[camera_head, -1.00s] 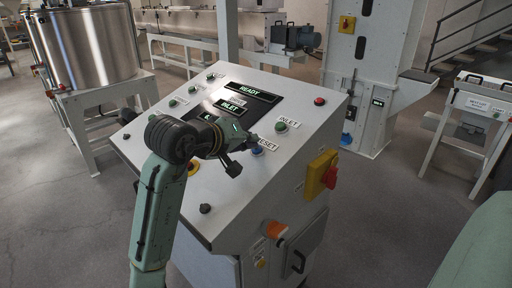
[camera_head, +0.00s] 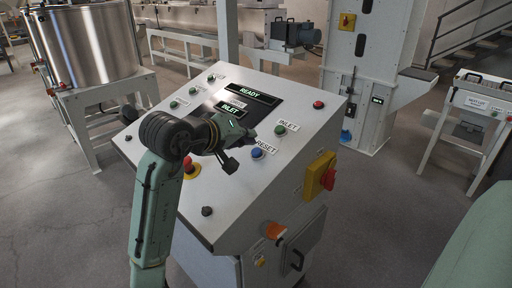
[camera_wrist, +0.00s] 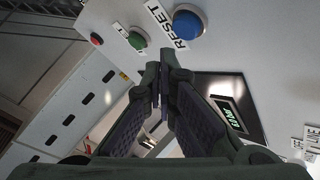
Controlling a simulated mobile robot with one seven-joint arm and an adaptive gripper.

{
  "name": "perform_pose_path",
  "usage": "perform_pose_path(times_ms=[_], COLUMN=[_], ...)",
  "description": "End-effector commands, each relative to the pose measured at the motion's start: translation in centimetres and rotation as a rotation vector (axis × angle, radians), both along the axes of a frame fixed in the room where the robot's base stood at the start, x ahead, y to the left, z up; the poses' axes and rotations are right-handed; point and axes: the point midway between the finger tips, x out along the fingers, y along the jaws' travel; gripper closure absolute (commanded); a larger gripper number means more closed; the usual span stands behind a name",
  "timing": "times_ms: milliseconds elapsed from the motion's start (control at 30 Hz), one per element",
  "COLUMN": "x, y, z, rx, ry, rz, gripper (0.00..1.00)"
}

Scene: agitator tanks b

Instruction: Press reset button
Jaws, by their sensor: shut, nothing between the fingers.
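The blue reset button (camera_head: 257,153) is on the sloped white control panel (camera_head: 225,192), beside a label reading RESET. In the wrist view the blue button (camera_wrist: 189,22) is near the top, above the fingertips, next to its RESET label (camera_wrist: 166,22). My gripper (camera_head: 252,133) is over the panel, up and left of the button in the head view, apart from it. In the wrist view my gripper's fingers (camera_wrist: 160,85) are together and empty.
A dark screen (camera_head: 250,92) reads READY. A red emergency stop (camera_head: 189,166) is partly behind my arm. A yellow box with a red knob (camera_head: 320,175) is on the panel's side.

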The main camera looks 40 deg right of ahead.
Motion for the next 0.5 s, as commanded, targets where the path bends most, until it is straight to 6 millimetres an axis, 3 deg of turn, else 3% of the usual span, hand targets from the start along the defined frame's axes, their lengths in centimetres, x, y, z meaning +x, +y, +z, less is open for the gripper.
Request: perform_pose_path(times_ms=[33,300,500], x=[0.0,-0.1,-0.1], y=[0.2,1.1,1.3], z=[1.1,3.6,3.6], rx=[-0.001,0.000,0.001], ry=[0.000,-0.001,0.000], rz=[0.001,0.001,0.001], gripper=[1.00,1.00,1.00])
